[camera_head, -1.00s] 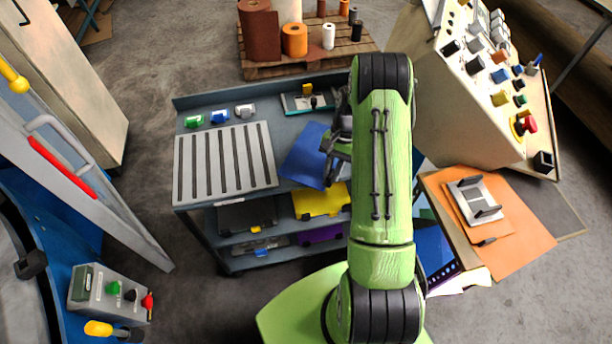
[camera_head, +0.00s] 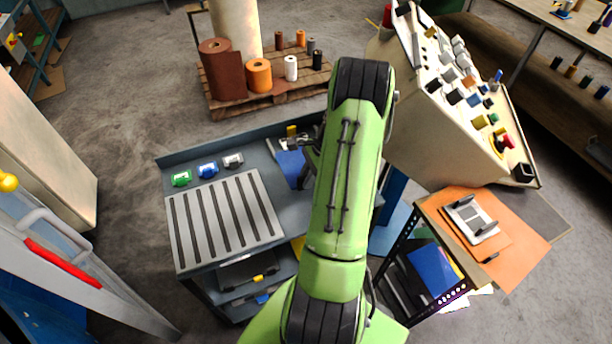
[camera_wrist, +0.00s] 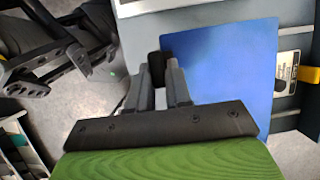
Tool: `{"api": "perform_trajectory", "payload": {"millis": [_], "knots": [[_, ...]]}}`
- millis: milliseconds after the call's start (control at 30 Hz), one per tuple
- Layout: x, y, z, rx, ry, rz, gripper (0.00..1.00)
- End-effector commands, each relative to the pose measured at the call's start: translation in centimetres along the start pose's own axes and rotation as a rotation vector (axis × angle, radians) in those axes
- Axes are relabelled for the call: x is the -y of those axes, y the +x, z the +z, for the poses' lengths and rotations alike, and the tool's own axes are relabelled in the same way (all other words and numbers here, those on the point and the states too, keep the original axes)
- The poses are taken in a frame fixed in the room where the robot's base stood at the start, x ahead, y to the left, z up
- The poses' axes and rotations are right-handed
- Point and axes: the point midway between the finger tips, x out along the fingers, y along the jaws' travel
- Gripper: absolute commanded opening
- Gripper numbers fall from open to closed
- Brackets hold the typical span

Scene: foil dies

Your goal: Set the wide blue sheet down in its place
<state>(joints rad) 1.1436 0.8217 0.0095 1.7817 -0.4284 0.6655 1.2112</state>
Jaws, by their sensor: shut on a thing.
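The wide blue sheet (camera_head: 291,166) is over the right part of the grey-blue cart top (camera_head: 297,215), mostly hidden behind my green arm. My gripper (camera_head: 312,150) is at its edge, largely covered by the arm. In the wrist view my gripper (camera_wrist: 167,75) is shut on the near-left edge of the blue sheet (camera_wrist: 228,62), which spreads flat away to the right. I cannot tell whether the sheet touches the cart top.
A light slotted plate (camera_head: 257,210) covers the cart's left part, with green, blue and grey clips (camera_head: 207,170) behind. A tool (camera_head: 291,132) lies behind the sheet. A control console (camera_head: 440,110) and a side stand (camera_head: 430,208) holding another blue piece (camera_head: 434,268) are at right.

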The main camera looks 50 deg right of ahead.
Motion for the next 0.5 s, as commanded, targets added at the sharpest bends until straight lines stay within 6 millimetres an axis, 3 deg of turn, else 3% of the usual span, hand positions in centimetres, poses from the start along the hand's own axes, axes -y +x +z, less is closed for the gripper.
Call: {"api": "perform_trajectory", "payload": {"millis": [500], "knots": [[-0.3, 5.8, -2.3, 0.000, -0.001, 0.000, 0.00]]}}
